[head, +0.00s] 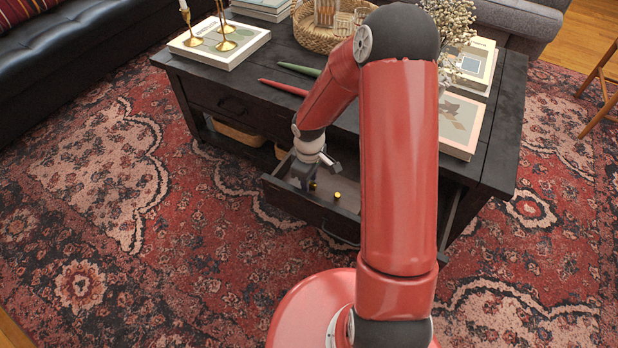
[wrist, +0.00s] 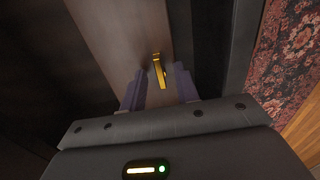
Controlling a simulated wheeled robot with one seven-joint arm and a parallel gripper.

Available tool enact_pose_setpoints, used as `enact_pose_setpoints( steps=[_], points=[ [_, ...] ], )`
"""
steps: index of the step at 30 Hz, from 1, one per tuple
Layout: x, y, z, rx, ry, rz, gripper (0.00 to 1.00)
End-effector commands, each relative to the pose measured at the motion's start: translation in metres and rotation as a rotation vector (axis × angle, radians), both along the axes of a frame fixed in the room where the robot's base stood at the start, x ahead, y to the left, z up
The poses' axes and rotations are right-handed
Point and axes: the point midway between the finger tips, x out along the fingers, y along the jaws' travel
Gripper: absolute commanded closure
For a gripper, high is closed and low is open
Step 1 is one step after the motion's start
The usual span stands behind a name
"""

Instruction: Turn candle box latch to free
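A small gold latch (wrist: 159,72) stands out against a brown surface (wrist: 113,35) in the wrist view. I cannot tell whether this surface is the candle box or the drawer floor. My gripper (wrist: 160,84) is open, with one dark finger on each side of the latch's near end and gaps showing between. In the head view my gripper (head: 306,183) reaches down into the open drawer (head: 300,208) of the dark table. Two small brass pieces show there: one (head: 312,186) beside my fingers and another (head: 337,195) a little to the right.
The table top (head: 290,50) carries a red taper candle (head: 283,87), a green one (head: 298,69), brass candlesticks on a white book (head: 218,50), a woven tray (head: 315,38) and more books. The drawer walls stand close around my gripper. Patterned rug covers the floor.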

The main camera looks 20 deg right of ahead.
Motion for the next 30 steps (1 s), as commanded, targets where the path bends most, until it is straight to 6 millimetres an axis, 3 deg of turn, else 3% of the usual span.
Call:
enact_pose_setpoints(
  steps=[9, 21, 30],
  points=[
    [0.000, 0.000, 0.004, -0.001, -0.001, -0.001, 0.69],
    [0.001, 0.000, 0.066, -0.001, -0.004, -0.001, 0.69],
    [0.000, 0.000, 0.078, 0.000, 0.000, -0.001, 0.69]
  ],
)
